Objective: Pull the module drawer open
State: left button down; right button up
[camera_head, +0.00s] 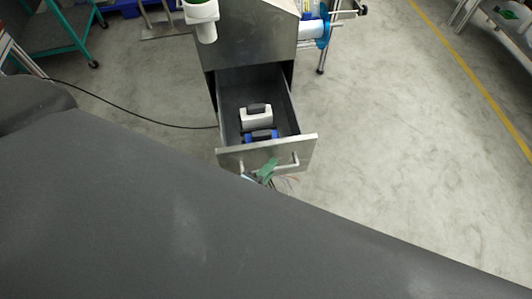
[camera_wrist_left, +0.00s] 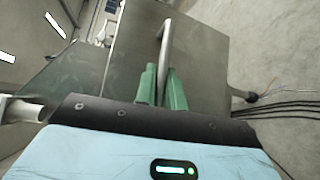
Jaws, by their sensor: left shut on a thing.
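The module drawer (camera_head: 290,120) of the grey metal cabinet (camera_head: 255,35) stands pulled out in the head view, with its inside showing. Inside lie a white module with a dark top (camera_head: 256,118) and a blue one (camera_head: 261,135). A bar handle (camera_head: 295,160) runs across the drawer front. My left gripper (camera_head: 267,170) has green fingers at the handle. In the left wrist view the green fingertips (camera_wrist_left: 162,85) are closed on the handle bar (camera_wrist_left: 164,45), in front of the drawer's metal front (camera_wrist_left: 200,65). My dark arm hides the lower part of the head view.
A white cylindrical part with a green top (camera_head: 203,15) stands at the cabinet's upper left. A black cable (camera_head: 130,115) lies on the floor to the left. A teal cart (camera_head: 65,35) is at the far left. Open concrete floor (camera_head: 400,130) lies to the right.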

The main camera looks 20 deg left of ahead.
pick_arm(q)
jog(key=shift+s+d, duration=0.25)
jog(key=shift+s, duration=0.15)
jog(key=c, duration=1.5)
grip_release()
pick_arm(e)
jog(key=shift+d, duration=0.1)
pick_arm(q)
jog(key=p+v, duration=0.1)
jog(key=v, duration=0.6)
jog(key=shift+s+p, duration=0.3)
jog(key=shift+s, duration=0.1)
pick_arm(e)
jog(key=shift+w+r, duration=0.25)
jog(key=shift+r, duration=0.2)
jog(key=shift+w+r, duration=0.2)
jog(key=shift+r, duration=0.25)
pick_arm(q)
jog(key=shift+a, duration=0.1)
pick_arm(e)
jog(key=shift+s, duration=0.25)
